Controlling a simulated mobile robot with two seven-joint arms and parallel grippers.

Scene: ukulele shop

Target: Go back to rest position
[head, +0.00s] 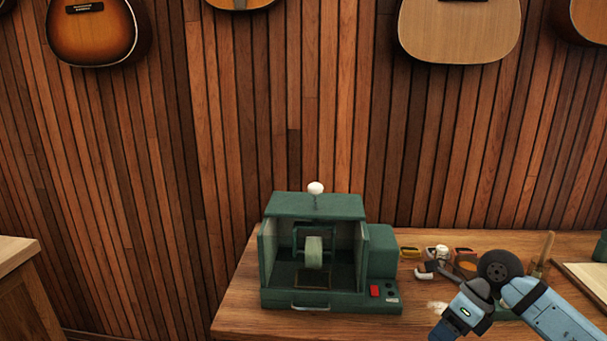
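My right arm (545,308) comes in from the lower right, in front of the workbench (240,300). My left arm and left gripper do not show. No object can be seen in a grip.
A green machine (380,252) with a pale wheel (313,253), front handle and red switch stands on the bench. Several small items (437,251) lie right of it, partly behind my arm. Another wooden surface (15,254) is at left. Guitars (458,30) hang on the wall.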

